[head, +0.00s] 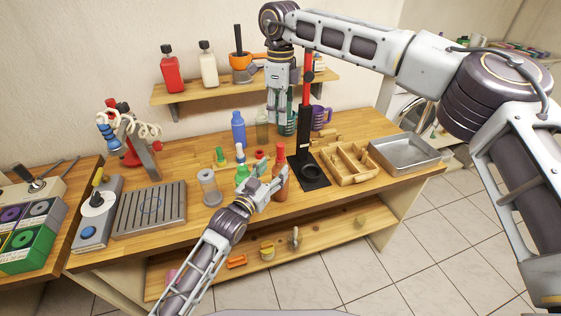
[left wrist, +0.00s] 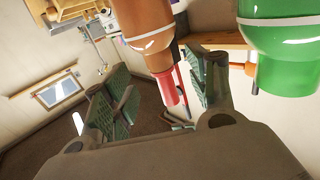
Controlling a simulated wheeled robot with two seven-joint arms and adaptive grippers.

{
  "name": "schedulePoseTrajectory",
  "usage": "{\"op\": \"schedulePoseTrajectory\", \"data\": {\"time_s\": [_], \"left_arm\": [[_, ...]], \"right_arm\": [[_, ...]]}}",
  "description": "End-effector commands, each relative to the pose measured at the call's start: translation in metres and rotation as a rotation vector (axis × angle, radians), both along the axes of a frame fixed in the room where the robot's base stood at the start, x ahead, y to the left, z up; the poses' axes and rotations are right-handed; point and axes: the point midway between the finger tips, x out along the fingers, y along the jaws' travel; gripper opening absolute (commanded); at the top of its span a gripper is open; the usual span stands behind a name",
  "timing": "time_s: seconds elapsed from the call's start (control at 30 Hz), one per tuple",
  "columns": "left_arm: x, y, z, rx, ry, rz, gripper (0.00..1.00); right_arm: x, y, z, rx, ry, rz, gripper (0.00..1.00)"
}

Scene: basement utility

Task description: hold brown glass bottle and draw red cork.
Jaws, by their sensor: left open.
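The brown glass bottle (head: 281,184) stands on the workbench, with the red cork (head: 280,151) in its top. In the left wrist view the bottle (left wrist: 143,30) appears upside down, and its cork (left wrist: 170,88) lies between the two finger lines. My left gripper (head: 270,181) is open beside the bottle; its fingers (left wrist: 160,92) show apart in the wrist view, and I cannot tell whether they touch the glass. My right gripper (head: 281,116) hangs pointing down behind the bottles, near the black stand; its jaw opening is unclear.
A green bottle (head: 242,175) stands close left of the brown one, also large in the left wrist view (left wrist: 280,45). The black stand (head: 304,150), wooden tray (head: 349,165) and metal tray (head: 404,154) are to the right. A grated plate (head: 150,209) lies left.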

Motion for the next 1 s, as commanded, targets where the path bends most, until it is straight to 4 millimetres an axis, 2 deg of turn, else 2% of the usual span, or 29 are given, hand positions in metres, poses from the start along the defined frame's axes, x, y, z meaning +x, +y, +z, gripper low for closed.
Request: {"op": "schedulePoseTrajectory", "data": {"time_s": [0.53, 1.0], "left_arm": [[0.041, -0.022, 0.000, -0.001, 0.000, 0.001, 0.57], [0.049, -0.026, 0.000, -0.001, 0.000, 0.000, 0.57]], "right_arm": [[0.000, 0.000, 0.000, 0.000, 0.000, 0.000, 0.36], [0.000, 0.000, 0.000, 0.000, 0.000, 0.000, 0.36]]}}
